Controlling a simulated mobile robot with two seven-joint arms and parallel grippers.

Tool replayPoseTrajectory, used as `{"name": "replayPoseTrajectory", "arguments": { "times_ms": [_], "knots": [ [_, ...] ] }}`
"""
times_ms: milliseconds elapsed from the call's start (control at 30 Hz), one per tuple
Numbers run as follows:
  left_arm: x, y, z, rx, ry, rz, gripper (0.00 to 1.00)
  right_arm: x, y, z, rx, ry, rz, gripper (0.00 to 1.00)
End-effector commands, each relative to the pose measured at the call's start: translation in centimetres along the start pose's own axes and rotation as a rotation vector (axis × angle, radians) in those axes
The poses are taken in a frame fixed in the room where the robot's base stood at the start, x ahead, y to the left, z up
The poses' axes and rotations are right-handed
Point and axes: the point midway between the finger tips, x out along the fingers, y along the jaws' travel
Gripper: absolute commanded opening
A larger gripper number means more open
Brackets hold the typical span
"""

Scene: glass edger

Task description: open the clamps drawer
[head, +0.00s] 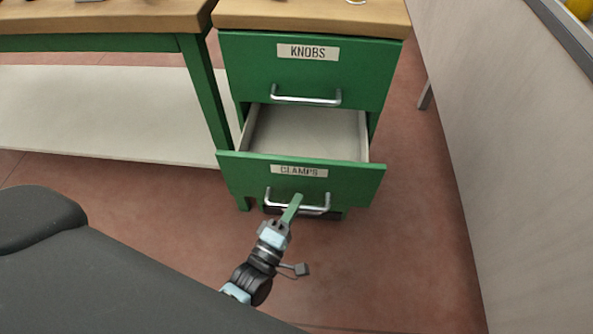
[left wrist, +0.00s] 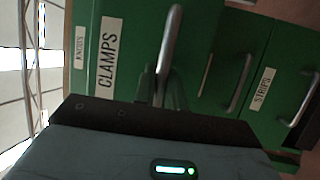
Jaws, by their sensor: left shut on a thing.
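The green clamps drawer (head: 345,182) is pulled out below the knobs drawer in the head view, and its pale, empty-looking inside shows. Its label reads CLAMPS, and it also shows in the left wrist view (left wrist: 130,30). My left gripper (head: 294,205) is at the drawer's metal bar handle (head: 325,204), shut on it near the middle. In the left wrist view the handle (left wrist: 168,45) runs down to the fingers, which are partly hidden by the gripper body. My right gripper is in neither view.
The shut knobs drawer (head: 360,70) is above, under a wooden top (head: 310,14). A green-legged bench with a pale lower shelf (head: 100,110) stands at the left. A grey panel (head: 500,150) stands at the right. Reddish floor (head: 420,260) is clear in front.

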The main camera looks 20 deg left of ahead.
Motion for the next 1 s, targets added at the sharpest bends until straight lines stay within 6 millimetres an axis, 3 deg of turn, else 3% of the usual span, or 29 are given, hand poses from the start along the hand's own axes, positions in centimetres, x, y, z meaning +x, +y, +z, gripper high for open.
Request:
{"name": "replayPoseTrajectory", "arguments": {
  "times_ms": [100, 333, 500, 867, 900, 1000],
  "knots": [
    [-2.8, 0.8, 1.2, 0.0, -0.001, -0.001, 0.0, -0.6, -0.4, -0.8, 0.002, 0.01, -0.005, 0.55],
    [-6.2, 1.4, 2.6, 0.001, -0.001, 0.001, 0.0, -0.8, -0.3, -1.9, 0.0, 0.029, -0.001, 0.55],
    [-7.3, 1.6, 3.0, 0.002, -0.001, 0.001, 0.0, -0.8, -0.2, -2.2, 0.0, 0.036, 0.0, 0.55],
    [-7.4, 1.6, 3.0, 0.002, -0.001, 0.002, 0.0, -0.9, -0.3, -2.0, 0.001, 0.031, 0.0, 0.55],
    [-7.4, 1.6, 3.0, 0.002, -0.001, 0.002, 0.15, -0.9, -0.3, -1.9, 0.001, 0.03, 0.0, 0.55],
    [-7.4, 1.6, 3.0, 0.002, -0.001, 0.002, 0.28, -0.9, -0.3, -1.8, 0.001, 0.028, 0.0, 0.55]
  ]
}}
